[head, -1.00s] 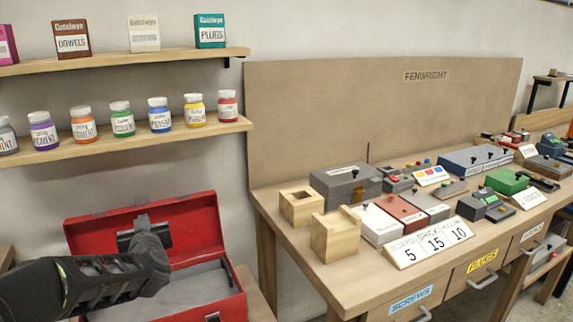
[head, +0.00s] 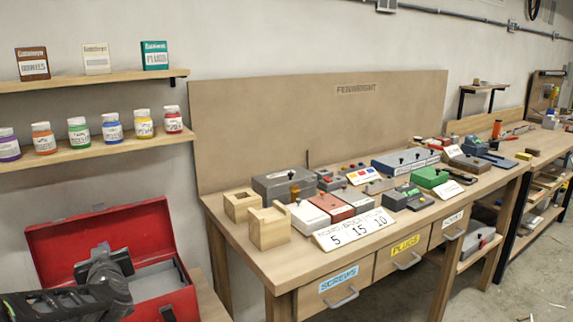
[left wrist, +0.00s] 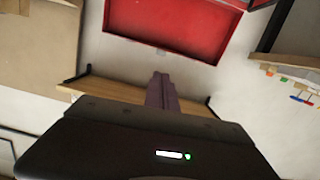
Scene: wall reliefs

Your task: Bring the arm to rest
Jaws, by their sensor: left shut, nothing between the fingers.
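My left arm comes in from the lower left in the head view. Its dark grey gripper (head: 98,266) is in front of the open red toolbox (head: 150,235) and covers part of its inside. The gripper is shut and holds nothing. In the left wrist view its closed fingers (left wrist: 162,92) point away from the camera, with the red toolbox (left wrist: 175,25) beyond them at the top. My right gripper is in neither view.
Two wall shelves hold boxes and paint jars (head: 112,128). A second bench (head: 530,142) stands farther right. Open floor (head: 480,280) lies at the lower right.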

